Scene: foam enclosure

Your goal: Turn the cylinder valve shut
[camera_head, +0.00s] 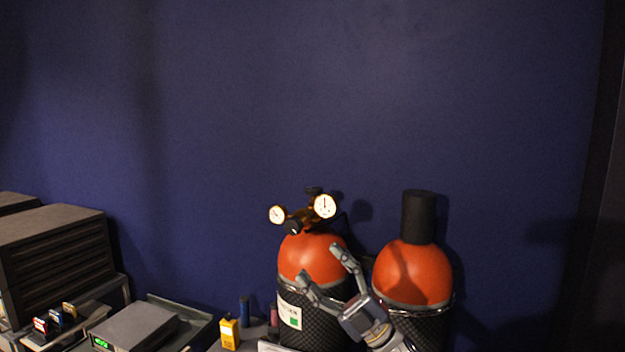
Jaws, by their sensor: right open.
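An orange-topped gas cylinder (311,255) stands upright by the blue wall, its lower body dark and textured with a white and green label. On its top sits a brass regulator with two round white gauges, the left gauge (277,215) and the right gauge (323,206). A dark knob (314,190) tops the valve, and another dark knob (292,227) faces forward. My right gripper (322,268) is open and empty, in front of the cylinder's shoulder and below the regulator. My left gripper is not in view.
A second orange cylinder (413,270) with a black cap (419,217) stands at the right, close to my right gripper. A yellow device (230,334), a grey instrument box (138,326) and a dark slatted cabinet (55,262) are at the left. The space above the cylinders is clear.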

